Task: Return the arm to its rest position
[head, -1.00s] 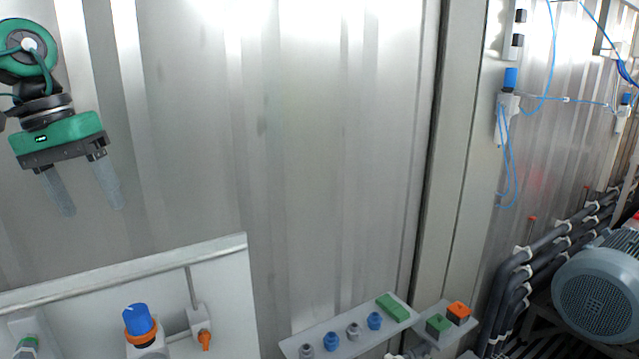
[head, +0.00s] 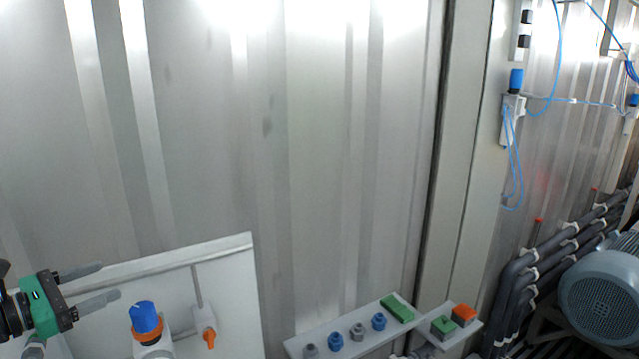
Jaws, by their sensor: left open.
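My left gripper (head: 92,286) is at the lower left of the head view. It has a green body and two grey fingers that point right. The fingers are apart with nothing between them. It shows in front of the left part of the white panel (head: 232,290), up and left of a blue-capped knob with an orange ring (head: 146,318). I cannot tell whether it touches the panel. Most of the left arm is outside the picture. My right gripper is not in view.
A shelf (head: 300,343) with several blue and grey fittings and a green block (head: 397,307) is at bottom centre. A small shelf beside it holds a green and an orange block (head: 464,315). A motor (head: 602,300) and dark pipes (head: 530,260) are at right. The wall's upper middle is clear.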

